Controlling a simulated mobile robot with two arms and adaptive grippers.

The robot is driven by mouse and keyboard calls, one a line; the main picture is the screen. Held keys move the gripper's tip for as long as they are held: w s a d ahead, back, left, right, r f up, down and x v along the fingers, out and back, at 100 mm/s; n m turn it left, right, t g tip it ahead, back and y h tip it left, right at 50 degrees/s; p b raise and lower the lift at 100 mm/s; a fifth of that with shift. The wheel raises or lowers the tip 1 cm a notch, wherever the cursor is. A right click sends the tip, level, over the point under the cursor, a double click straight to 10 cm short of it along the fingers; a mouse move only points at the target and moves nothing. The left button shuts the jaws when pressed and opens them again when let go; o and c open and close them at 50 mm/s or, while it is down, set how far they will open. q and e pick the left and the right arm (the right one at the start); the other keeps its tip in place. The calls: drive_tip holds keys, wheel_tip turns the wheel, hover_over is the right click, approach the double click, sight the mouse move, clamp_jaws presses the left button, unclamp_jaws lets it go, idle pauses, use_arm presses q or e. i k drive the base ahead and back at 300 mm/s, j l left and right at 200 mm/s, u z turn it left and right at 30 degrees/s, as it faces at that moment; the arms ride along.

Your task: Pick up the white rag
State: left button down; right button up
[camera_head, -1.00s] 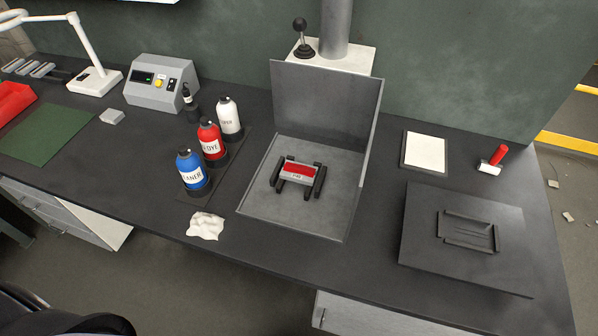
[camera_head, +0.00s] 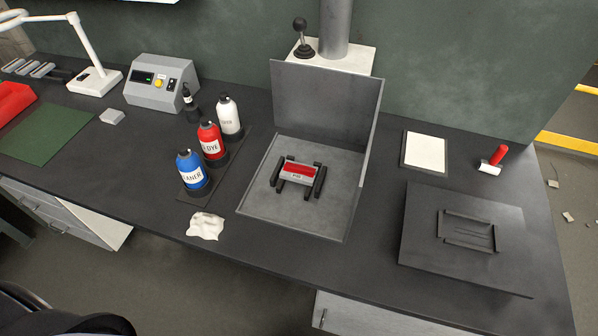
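The white rag (camera_head: 206,226) lies crumpled on the dark workbench near its front edge. It sits just in front of the blue bottle, left of the grey metal tray. Nothing touches it from above. Neither of my grippers shows in the head view. Only a dark rounded shape, which I cannot identify for sure, shows at the bottom left corner.
Blue (camera_head: 193,170), red (camera_head: 211,141) and white (camera_head: 229,115) bottles stand behind the rag. Right of it is the grey tray (camera_head: 258,205) with upright walls, holding a red and grey part (camera_head: 298,173). The bench (camera_head: 150,190) left of the rag is clear.

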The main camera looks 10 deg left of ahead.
sight(204, 225)
drive_tip(key=u, duration=1.25)
